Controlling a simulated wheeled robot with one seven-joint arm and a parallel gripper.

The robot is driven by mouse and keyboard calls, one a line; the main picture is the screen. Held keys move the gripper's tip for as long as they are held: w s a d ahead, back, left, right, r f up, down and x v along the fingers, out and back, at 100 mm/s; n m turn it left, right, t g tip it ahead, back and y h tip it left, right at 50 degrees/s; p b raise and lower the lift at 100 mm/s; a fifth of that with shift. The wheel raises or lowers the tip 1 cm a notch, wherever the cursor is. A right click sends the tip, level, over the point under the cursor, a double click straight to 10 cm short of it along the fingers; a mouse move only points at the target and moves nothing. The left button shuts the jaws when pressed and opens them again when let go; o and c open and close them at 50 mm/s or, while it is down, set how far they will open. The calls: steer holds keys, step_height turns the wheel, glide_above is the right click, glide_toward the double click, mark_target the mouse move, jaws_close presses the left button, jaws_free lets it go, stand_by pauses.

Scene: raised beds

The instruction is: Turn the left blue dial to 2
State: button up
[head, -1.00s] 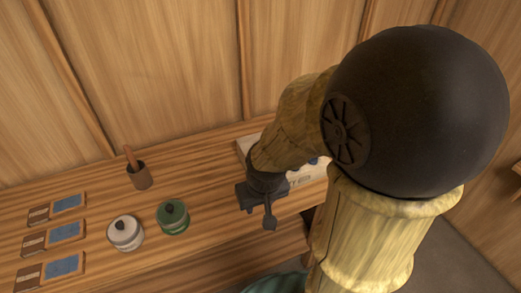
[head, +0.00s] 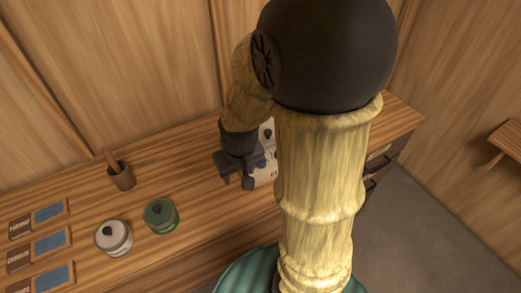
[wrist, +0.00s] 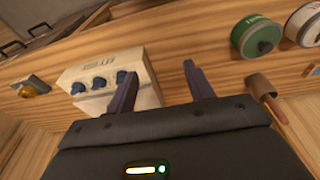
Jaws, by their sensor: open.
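That view is turned around from the head view, so the left dial (wrist: 122,77) appears on the right of the row, nearest my left-hand finger. In the head view my arm hides most of the box (head: 264,176) and its dials. My gripper (wrist: 160,72) is open and empty, its fingers apart and beside the box. It also shows in the head view (head: 238,172). I cannot read the dial's setting.
A green canister (head: 160,216), a white canister (head: 113,238) and a brown pot (head: 122,178) with a wooden handle stand left of the box. Blue-and-brown cards lie farther left. An orange knob (wrist: 36,89) sits beyond the box. A wooden wall runs behind the bench.

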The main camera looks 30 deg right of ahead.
steer(key=w+d+r+g+p, duration=0.2)
steer(key=w+d+r+p, duration=0.4)
steer(key=w+d+p, duration=0.2)
steer(key=w+d, duration=0.2)
steer(key=d, duration=0.2)
steer(key=shift+r, duration=0.2)
steer(key=shift+f, duration=0.15)
step_height(320, 180, down, 17)
steer(key=p, duration=0.5)
steer(key=shift+f, duration=0.1)
steer(key=shift+c, duration=0.2)
steer(key=c, duration=0.9)
